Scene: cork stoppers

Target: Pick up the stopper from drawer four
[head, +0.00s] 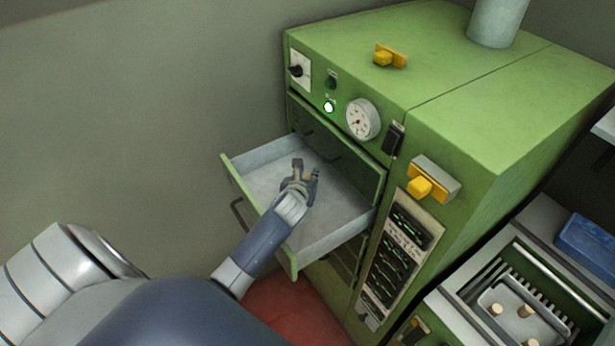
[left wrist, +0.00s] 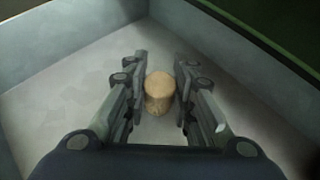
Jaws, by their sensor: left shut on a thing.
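The open drawer (head: 258,183) sticks out of the green cabinet, with a pale grey inside. The cork stopper (left wrist: 159,93) stands upright in the left wrist view, a short tan cylinder between the two fingers. My left gripper (head: 306,170) reaches down into the drawer. In the left wrist view its fingers (left wrist: 160,80) flank the stopper on both sides and are shut on it. The stopper looks at or close to the drawer floor; I cannot tell if it is lifted. In the head view the gripper hides the stopper. My right gripper is not in view.
The green cabinet (head: 470,110) stands right of and behind the drawer, with a gauge (head: 361,119), a lit green lamp (head: 329,107) and yellow handles. A tray (head: 512,297) with several stoppers sits at the lower right, near a blue box (head: 588,243). The drawer's side walls enclose the gripper.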

